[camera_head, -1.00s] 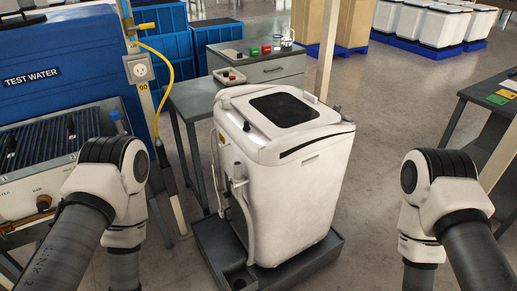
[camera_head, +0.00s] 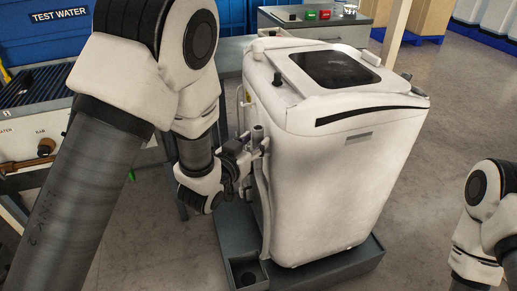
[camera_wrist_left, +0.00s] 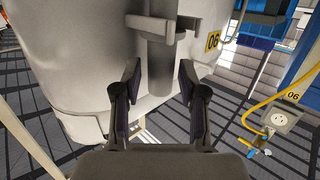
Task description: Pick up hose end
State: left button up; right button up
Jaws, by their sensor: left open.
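A pale grey hose (camera_head: 265,205) runs up the left side of the white tub-shaped machine (camera_head: 345,185). Its grey end (camera_head: 258,133) points up beside the machine's wall. My left gripper (camera_head: 243,155) is at the hose's upper part, close to the machine. In the left wrist view, the two dark fingers (camera_wrist_left: 158,72) are open. The grey hose end (camera_wrist_left: 160,80) shows between and ahead of them, below a light grey bracket (camera_wrist_left: 155,23). I cannot tell whether a finger touches it. My right arm shows at the right edge, but its gripper is out of view.
The machine stands in a dark grey tray (camera_head: 330,270) on the floor. A blue "TEST WATER" tank (camera_head: 50,30) is at the far left. A grey cabinet (camera_head: 325,30) with small coloured items stands behind. A yellow cord (camera_wrist_left: 250,125) hangs by a socket. Floor at right is clear.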

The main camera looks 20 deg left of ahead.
pick_arm(q)
jog(key=shift+w+f, duration=0.15)
jog(key=shift+w, duration=0.25)
grip_shut()
